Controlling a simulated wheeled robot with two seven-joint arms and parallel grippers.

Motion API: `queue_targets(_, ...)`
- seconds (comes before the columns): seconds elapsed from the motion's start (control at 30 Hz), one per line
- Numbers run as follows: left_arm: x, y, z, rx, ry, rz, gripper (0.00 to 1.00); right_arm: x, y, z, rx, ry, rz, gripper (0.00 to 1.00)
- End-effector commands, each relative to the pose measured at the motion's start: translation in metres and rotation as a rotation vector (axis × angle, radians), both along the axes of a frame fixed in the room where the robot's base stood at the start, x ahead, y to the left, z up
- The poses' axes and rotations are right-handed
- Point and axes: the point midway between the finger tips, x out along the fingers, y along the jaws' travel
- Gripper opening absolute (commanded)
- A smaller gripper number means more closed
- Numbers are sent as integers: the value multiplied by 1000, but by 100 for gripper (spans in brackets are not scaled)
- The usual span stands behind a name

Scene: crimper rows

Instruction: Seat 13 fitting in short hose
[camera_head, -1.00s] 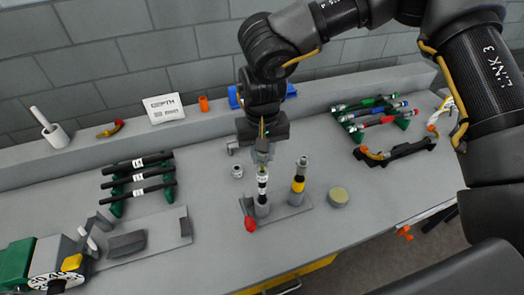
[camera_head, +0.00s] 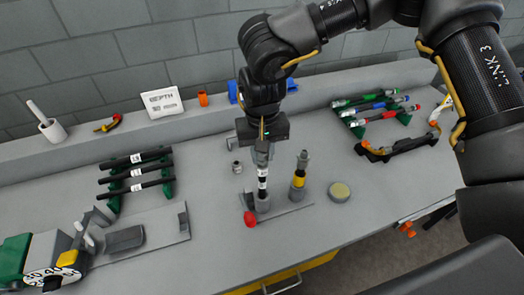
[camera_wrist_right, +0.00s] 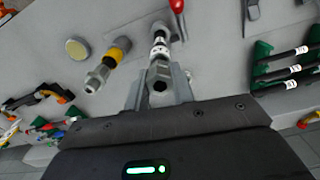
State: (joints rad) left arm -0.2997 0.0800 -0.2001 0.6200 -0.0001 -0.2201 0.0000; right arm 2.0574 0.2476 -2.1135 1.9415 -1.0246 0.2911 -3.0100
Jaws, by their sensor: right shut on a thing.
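My right gripper (camera_head: 262,158) is shut on a grey metal fitting (camera_wrist_right: 159,80) and points straight down. The fitting's open bore faces the wrist camera between the two fingers. Directly below is the short hose (camera_head: 262,182), black with a white label, upright in a grey holder (camera_head: 262,203). The label also shows in the right wrist view (camera_wrist_right: 159,43). The fitting is in line with the hose top and looks to touch it; how deep it sits is hidden by the fingers. My left gripper is not in view.
A red knob (camera_head: 250,218) is at the holder's front. A small loose metal fitting (camera_head: 237,167) and a round yellowish disc (camera_head: 340,191) lie nearby. Black hoses (camera_head: 137,173) rest on a green rack at left.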

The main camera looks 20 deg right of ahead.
Motion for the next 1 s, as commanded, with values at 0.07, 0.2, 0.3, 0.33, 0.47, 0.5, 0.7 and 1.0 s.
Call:
queue_targets(0.07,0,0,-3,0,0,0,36,0,0,-3,0,0,0,2)
queue_targets(0.2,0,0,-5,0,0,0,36,0,0,-7,0,0,0,2)
queue_targets(0.3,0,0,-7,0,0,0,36,0,0,-9,0,0,0,2)
queue_targets(0.33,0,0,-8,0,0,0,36,0,0,-10,0,0,0,2)
queue_targets(0.47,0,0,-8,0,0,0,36,0,0,-10,0,-1,0,31)
queue_targets(0.5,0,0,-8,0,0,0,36,0,0,-10,0,-1,0,36)
queue_targets(0.7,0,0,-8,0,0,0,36,0,0,-10,0,0,0,50)
queue_targets(1.0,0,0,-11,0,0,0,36,1,0,-1,1,-4,0,50)
